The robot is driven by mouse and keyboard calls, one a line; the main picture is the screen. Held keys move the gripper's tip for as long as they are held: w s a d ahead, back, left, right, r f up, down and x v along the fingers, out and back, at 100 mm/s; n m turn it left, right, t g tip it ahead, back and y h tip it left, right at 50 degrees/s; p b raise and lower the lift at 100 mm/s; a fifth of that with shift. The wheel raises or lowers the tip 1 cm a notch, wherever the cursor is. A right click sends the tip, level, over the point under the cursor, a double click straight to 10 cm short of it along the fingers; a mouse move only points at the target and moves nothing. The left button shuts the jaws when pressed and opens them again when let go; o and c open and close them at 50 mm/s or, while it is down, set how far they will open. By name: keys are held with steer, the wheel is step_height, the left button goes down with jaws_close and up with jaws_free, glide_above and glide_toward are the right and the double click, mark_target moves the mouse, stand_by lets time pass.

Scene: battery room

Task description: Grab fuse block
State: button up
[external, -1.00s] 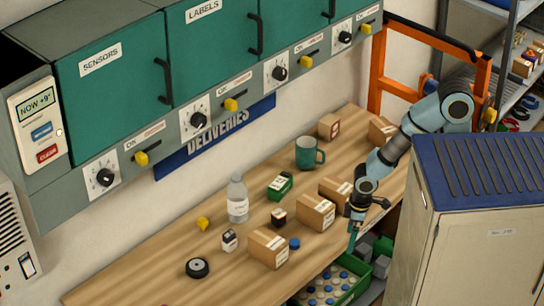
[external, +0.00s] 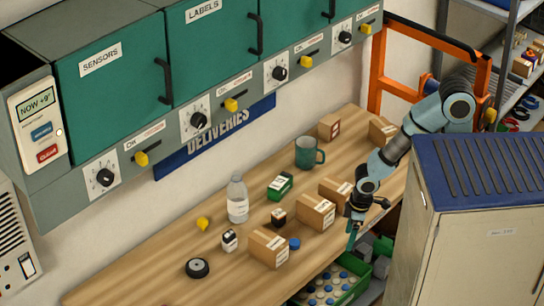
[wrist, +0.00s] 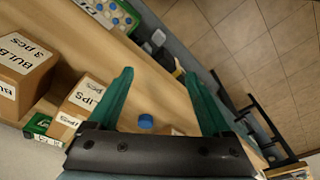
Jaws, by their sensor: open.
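No label that I can read says fuse block. Small candidates on the wooden bench are a green block with a white label (external: 280,185), a black block with an orange mark (external: 278,218) and a white block with a dark top (external: 229,240). They stand apart behind the cardboard boxes. My gripper (external: 352,236) points down at the bench's front edge, right of the boxes. In the wrist view my gripper (wrist: 160,74) is open, with nothing between its teal fingers. A green labelled item (wrist: 38,124) shows at the lower left there.
Cardboard boxes (external: 268,249) (external: 315,213) stand between my gripper and the small blocks. A blue cap (external: 294,243), bottle (external: 237,200), mug (external: 307,152) and black wheel (external: 197,268) are on the bench. A cabinet (external: 480,240) stands close on the right. Green crates (external: 350,292) sit below.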

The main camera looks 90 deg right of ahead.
steer(key=shift+c, duration=0.6)
steer(key=shift+r, duration=0.1)
